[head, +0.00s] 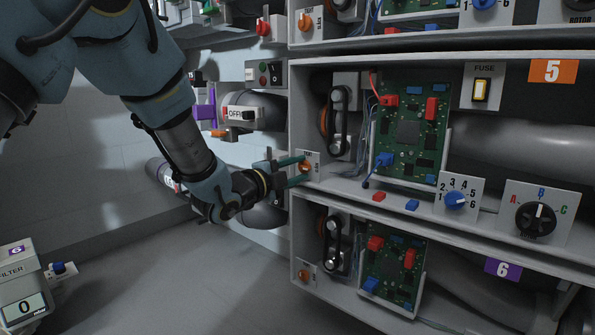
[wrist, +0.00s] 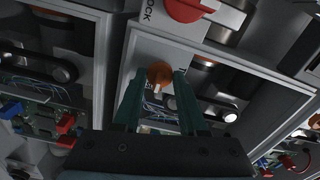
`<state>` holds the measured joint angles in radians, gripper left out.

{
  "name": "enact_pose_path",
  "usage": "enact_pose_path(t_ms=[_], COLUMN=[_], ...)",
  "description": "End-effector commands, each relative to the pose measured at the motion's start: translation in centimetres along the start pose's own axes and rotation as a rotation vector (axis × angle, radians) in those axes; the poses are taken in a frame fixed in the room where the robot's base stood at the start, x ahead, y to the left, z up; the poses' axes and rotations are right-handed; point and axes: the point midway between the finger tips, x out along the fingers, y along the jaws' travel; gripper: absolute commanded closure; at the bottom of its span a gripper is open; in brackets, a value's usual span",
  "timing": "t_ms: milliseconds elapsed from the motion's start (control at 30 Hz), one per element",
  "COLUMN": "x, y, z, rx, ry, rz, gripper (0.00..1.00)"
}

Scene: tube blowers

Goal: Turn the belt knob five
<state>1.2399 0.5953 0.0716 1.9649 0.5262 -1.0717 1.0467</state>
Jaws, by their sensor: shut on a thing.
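The orange belt knob five (head: 305,166) sits on a small white labelled plate at the left front of the bay marked with the orange 5 sign (head: 553,71). My gripper (head: 302,171) reaches it from the left, its two green fingers on either side of the knob. In the wrist view the knob (wrist: 160,72) shows between the fingertips of my gripper (wrist: 158,80), which is shut on it. The black belt (head: 340,121) of this bay stands just behind and to the right. The plate's lettering is partly hidden by the fingers.
Bay five also holds a green circuit board (head: 410,130), a yellow fuse switch (head: 481,90), a blue dial (head: 455,200) and a black dial (head: 536,219). Similar orange knobs sit above (head: 305,22) and below (head: 304,274). A filter box (head: 22,295) stands at lower left.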

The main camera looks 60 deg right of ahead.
Motion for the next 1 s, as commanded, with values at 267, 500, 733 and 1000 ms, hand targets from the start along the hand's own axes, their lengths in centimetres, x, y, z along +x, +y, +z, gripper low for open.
enact_pose_path(t_ms=[267, 500, 733, 1000], x=[0.0, -0.1, -2.6, -8.0], y=[0.1, 0.1, -0.2, -0.2], z=[0.0, 0.0, 0.0, 0.0], rx=[0.000, -0.001, -0.002, -0.002], ry=[0.000, 0.000, -0.003, -0.003], rz=[0.003, 0.002, 0.003, 0.004], gripper=[0.46, 0.46, 0.46, 0.46])
